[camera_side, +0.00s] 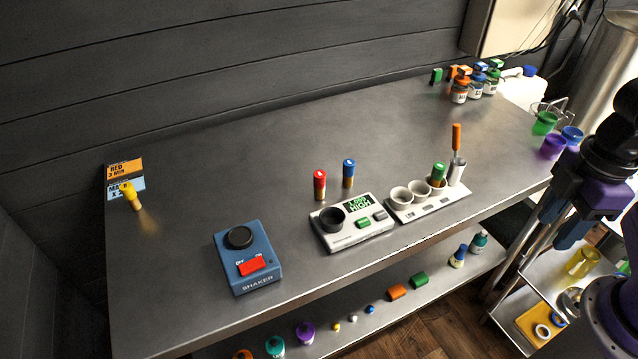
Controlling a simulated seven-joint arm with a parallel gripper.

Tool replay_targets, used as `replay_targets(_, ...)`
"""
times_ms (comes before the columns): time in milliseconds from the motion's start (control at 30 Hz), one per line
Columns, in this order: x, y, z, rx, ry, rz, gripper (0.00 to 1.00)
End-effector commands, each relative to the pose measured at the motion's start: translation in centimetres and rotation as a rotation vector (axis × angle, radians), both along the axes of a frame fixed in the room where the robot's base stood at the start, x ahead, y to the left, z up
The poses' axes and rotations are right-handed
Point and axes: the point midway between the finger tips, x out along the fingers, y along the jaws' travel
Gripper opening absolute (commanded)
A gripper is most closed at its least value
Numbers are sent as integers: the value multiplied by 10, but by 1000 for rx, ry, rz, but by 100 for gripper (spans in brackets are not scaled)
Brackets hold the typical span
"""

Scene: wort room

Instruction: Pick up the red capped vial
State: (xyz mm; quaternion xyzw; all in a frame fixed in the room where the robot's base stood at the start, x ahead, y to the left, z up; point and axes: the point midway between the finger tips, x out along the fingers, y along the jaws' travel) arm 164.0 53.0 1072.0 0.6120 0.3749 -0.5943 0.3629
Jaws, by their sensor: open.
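The red capped vial (319,185) stands upright on the steel table, left of a blue capped vial (348,173) and behind a white device with a green display. My gripper (562,226) is at the right side, beyond the table's front right edge, far from the red capped vial. It is open and nothing shows between its fingers. The red capped vial is in full view.
A blue shaker (246,258), the white device (353,223), and a cup rack (428,202) with a green capped vial (438,175) line the table's front. A yellow vial (131,196) is at far left. Bottles (459,91) stand at back right. The table's middle is clear.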

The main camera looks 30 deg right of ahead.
Motion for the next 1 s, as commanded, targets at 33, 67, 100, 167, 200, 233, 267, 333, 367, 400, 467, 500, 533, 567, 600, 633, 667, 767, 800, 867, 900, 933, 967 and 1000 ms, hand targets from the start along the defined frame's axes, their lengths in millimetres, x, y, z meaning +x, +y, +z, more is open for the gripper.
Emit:
replay_targets(33, 0, 0, 0, 0, 0, 0, 43)
replay_targets(67, 0, 0, 0, 0, 0, 0, 43)
replay_targets(100, 0, 0, 0, 0, 0, 0, 43)
replay_targets(167, 0, 0, 0, 0, 0, 0, 43)
replay_targets(200, 0, 0, 0, 0, 0, 0, 43)
replay_targets(233, 0, 0, 0, 0, 0, 0, 43)
replay_targets(267, 0, 0, 0, 0, 0, 0, 50)
replay_targets(333, 0, 0, 0, 0, 0, 0, 59)
replay_targets(367, 0, 0, 0, 0, 0, 0, 59)
replay_targets(400, 0, 0, 0, 0, 0, 0, 59)
replay_targets(467, 0, 0, 0, 0, 0, 0, 59)
replay_targets(500, 0, 0, 0, 0, 0, 0, 59)
replay_targets(533, 0, 0, 0, 0, 0, 0, 59)
replay_targets(567, 0, 0, 0, -1, 0, 1, 59)
replay_targets(600, 1, 1, 0, -4, -1, 5, 59)
replay_targets(633, 3, 2, 0, -11, -4, 11, 59)
replay_targets(667, 6, 3, -1, -19, -7, 21, 59)
replay_targets(767, 22, 11, -2, -74, -28, 82, 59)
replay_targets(800, 32, 16, -3, -106, -39, 120, 59)
replay_targets(867, 49, 26, -5, -163, -61, 184, 59)
replay_targets(900, 61, 33, -6, -206, -76, 231, 59)
replay_targets(933, 70, 39, -7, -238, -86, 268, 59)
replay_targets(967, 79, 44, -8, -269, -97, 303, 59)
replay_targets(1000, 91, 52, -9, -314, -111, 350, 59)
